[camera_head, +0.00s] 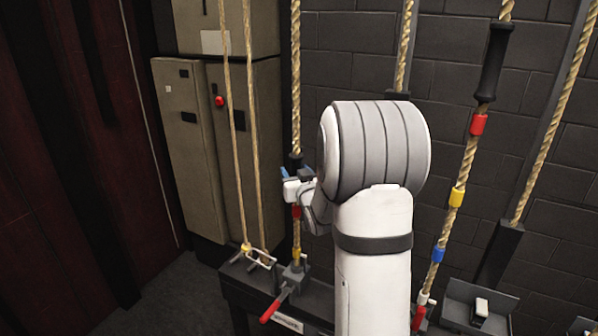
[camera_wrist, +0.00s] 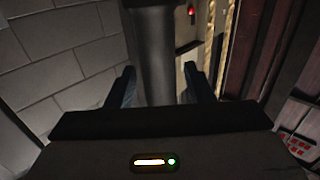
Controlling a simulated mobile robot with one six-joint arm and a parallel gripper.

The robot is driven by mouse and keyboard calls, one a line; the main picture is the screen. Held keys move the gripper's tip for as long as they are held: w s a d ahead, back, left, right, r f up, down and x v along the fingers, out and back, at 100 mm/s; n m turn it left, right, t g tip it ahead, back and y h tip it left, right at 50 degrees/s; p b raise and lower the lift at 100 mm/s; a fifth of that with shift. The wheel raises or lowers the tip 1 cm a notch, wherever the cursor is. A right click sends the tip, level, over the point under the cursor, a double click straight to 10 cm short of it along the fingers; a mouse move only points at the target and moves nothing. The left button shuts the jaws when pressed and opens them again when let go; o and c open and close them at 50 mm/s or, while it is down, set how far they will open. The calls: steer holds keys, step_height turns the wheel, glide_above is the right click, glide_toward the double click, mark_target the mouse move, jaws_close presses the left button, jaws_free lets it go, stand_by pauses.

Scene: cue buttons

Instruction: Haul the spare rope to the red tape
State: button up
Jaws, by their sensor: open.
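A rope (camera_head: 296,75) hangs left of my arm with a black grip (camera_head: 295,160) on it. Below the grip are a red tape (camera_head: 296,212) and a yellow tape (camera_head: 297,252). My gripper (camera_head: 296,173) is at the grip's lower part, partly hidden by my arm. In the wrist view, my gripper (camera_wrist: 159,85) is open, with the dark grip (camera_wrist: 155,50) between its fingers; I cannot tell whether they touch it. Right of my arm, another rope (camera_head: 470,150) has a black grip (camera_head: 494,62), red tape (camera_head: 478,124), yellow tape and blue tape. No label shows which rope is spare.
A red-handled lever (camera_head: 274,308) sits at the base of the near rope. Two thin ropes (camera_head: 239,130) hang to its left, before beige cabinets (camera_head: 186,140). A further rope (camera_head: 545,140) hangs at the right. A brick wall stands behind; dark red curtains hang left.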

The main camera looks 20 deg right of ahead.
mark_target(298, 225)
steer(key=shift+c, duration=0.5)
jaws_close()
steer(key=shift+d+f, duration=0.1)
steer(key=shift+f, duration=0.05)
step_height(298, 225, down, 17)
steer(key=b, duration=1.9)
steer(key=shift+b, duration=0.35)
steer(key=shift+o, duration=0.5)
jaws_free()
steer(key=shift+s, duration=0.1)
